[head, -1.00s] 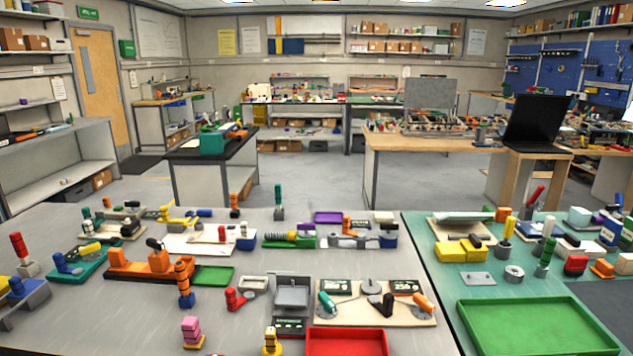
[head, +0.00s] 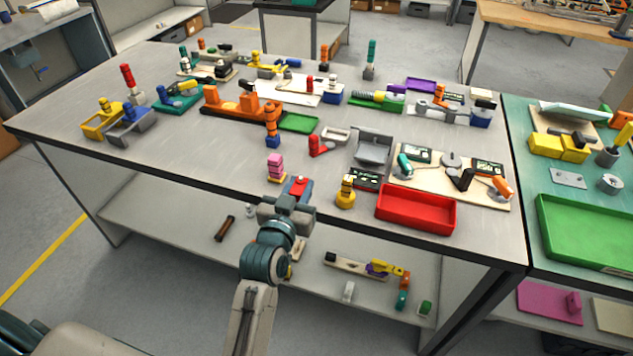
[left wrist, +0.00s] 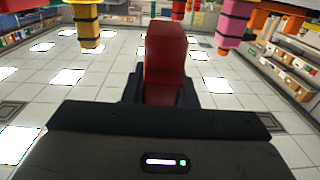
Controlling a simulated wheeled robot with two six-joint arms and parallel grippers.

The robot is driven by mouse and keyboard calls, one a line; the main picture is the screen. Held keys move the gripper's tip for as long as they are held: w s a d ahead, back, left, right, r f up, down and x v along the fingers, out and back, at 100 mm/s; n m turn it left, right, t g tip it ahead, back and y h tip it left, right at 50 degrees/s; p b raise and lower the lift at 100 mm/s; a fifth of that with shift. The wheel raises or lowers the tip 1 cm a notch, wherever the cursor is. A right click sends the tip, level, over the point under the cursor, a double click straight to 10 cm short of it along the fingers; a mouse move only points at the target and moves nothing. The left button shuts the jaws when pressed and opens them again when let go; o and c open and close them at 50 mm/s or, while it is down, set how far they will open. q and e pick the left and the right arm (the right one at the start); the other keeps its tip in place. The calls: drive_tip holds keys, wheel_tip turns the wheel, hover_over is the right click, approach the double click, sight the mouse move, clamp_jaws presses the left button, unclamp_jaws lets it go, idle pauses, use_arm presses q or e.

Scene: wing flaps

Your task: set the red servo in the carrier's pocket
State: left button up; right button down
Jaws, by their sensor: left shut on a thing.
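My left gripper (head: 299,194) is at the front edge of the grey table, shut on a red block, which I take for the red servo (head: 298,185). In the left wrist view the red servo (left wrist: 166,58) stands up between the dark jaws (left wrist: 164,88), its lower part hidden by them. A beige board (head: 437,187) with teal and orange parts, discs and green circuit cards lies to the right. A small grey open frame (head: 335,135) lies behind the gripper. I cannot tell for sure which part is the carrier. My right gripper is not in view.
A pink-and-yellow stack (head: 276,168) stands just behind my left gripper, and a yellow peg (head: 346,192) to its right. A red tray (head: 416,209) lies further right. A red part (head: 318,147) lies behind.

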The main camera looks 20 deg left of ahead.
use_arm(q)
drive_tip(key=w+r+y, duration=0.1)
drive_tip(key=w+r, duration=0.5)
drive_tip(key=w, duration=0.4)
drive_tip(key=shift+n, duration=0.3)
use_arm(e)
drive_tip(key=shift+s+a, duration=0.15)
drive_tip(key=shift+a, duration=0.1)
use_arm(q)
drive_tip(key=shift+d+r, duration=0.1)
wheel_tip(320, 180, down, 10)
drive_tip(key=shift+r+p, duration=0.2)
drive_tip(key=shift+p, duration=0.65)
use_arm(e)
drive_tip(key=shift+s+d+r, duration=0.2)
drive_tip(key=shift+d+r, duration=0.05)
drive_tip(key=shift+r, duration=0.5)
use_arm(q)
drive_tip(key=shift+f, duration=0.1)
